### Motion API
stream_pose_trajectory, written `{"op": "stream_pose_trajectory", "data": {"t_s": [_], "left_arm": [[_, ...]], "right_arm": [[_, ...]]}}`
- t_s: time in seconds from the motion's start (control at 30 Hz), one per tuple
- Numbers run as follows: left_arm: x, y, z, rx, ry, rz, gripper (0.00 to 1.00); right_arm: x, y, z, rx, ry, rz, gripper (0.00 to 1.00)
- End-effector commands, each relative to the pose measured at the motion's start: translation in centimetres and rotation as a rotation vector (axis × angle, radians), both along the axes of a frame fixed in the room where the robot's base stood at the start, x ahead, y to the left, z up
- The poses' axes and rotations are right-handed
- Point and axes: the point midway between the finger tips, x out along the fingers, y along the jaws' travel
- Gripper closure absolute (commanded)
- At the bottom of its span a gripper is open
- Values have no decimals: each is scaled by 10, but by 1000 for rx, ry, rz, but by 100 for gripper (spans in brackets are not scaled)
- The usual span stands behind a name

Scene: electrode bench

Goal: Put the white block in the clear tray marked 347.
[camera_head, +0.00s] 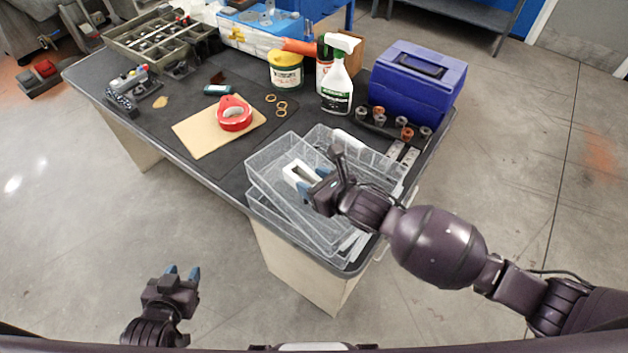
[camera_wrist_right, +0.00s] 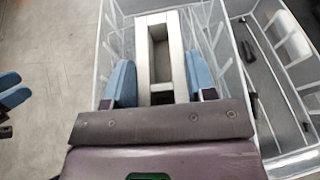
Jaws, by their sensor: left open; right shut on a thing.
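The white block (camera_head: 296,170), a hollow rectangular piece, is held between the blue fingers of my right gripper (camera_head: 311,184). In the right wrist view the block (camera_wrist_right: 142,62) sits between both fingertips. It is over or inside a clear tray (camera_head: 262,158) at the table's front right corner; I cannot tell whether it touches the tray floor. A second clear tray (camera_head: 372,152) is beside it, and another lies under the first, turned at an angle. No mark 347 can be read on any tray. My left gripper (camera_head: 182,273) is open and empty, low in front of the table.
Left of the trays, a red tape roll (camera_head: 234,113) lies on a tan board (camera_head: 198,138). Small cylinders (camera_head: 380,118) stand in front of the toolbox.

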Motion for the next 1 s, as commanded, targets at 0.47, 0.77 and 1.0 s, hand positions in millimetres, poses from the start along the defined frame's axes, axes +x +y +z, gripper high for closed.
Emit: {"op": "stream_pose_trajectory", "data": {"t_s": [0.47,0.77,1.0], "left_arm": [[0,0,-4,0,1,0,57],[-1,0,-5,0,2,0,57],[-2,0,-6,0,3,0,57]], "right_arm": [[1,0,-7,2,-2,0,85],[0,0,-11,-1,-1,0,41],[0,0,-11,-1,-1,0,24]]}}
